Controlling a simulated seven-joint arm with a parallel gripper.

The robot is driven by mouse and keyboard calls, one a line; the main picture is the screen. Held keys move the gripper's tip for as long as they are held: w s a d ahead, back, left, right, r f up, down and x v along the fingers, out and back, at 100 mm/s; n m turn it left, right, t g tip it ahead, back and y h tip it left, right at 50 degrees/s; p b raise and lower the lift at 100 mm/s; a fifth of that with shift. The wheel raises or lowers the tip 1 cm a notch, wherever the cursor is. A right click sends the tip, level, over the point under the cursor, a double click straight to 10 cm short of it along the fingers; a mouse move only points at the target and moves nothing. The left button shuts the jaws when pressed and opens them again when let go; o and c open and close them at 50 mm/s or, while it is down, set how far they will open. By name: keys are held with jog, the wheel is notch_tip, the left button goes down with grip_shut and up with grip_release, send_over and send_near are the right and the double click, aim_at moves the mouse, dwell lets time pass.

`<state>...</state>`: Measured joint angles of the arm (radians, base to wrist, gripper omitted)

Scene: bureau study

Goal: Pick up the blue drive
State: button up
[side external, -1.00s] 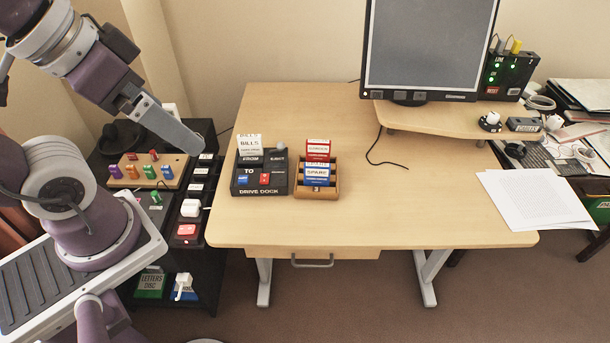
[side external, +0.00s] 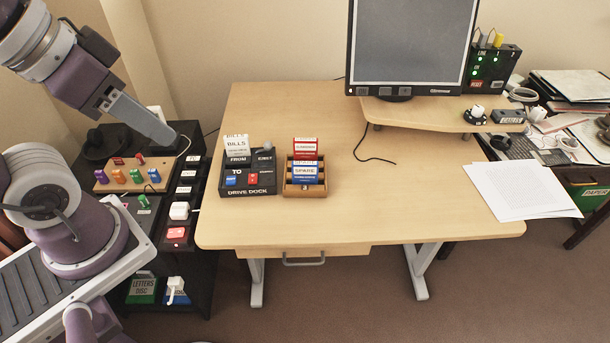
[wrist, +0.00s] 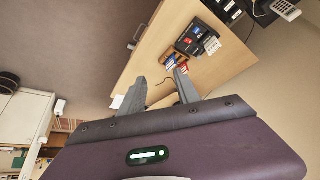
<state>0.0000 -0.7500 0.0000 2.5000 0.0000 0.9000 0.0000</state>
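The blue drive (side external: 154,176) stands at the right end of a wooden peg board (side external: 104,187) with several coloured drives, on the black cabinet at the left. That view does not show the peg board clearly.
The black cabinet (side external: 195,240) stands against the left side of the desk (side external: 400,220). White and red blocks line its right edge. The monitor (side external: 412,45) stands at the back right of the desk. The desk's middle is mostly clear, with a thin black cable.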

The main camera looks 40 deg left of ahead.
jog(key=w+r+n+g, duration=0.1)
jog(key=w+n, duration=0.3)
jog(key=w, duration=0.2)
jog(key=n+g, duration=0.5)
jog(key=n, duration=1.7)
send_over(305, 162)
jog(key=f, duration=2.8)
jog(key=shift+d+f, duration=0.25)
jog(key=f, duration=0.7)
jog(key=shift+a+f, duration=0.15)
jog(key=shift+a, duration=0.05)
grip_shut()
